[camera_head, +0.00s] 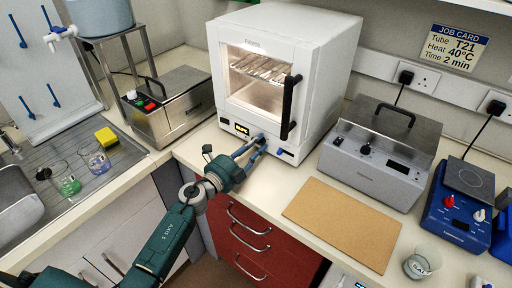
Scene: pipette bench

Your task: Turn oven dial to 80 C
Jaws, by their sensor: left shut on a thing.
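The white oven (325,50) stands at the back of the bench with its glass door closed and its inside lit. Its small lit display (241,128) shows yellow characters too small to read surely. My left gripper (257,143) reaches up to the lower front panel, its fingers shut on the oven dial just right of the display. The dial is mostly hidden by the fingers, so its setting cannot be seen. My right gripper is not in view.
A black vertical door handle (291,106) juts out right of the gripper. A steel water bath (170,105) stands left and a grey lidded unit (375,160) right. A brown board (342,223) lies in front. A job card (455,48) reads T21, 40°C, 2 min.

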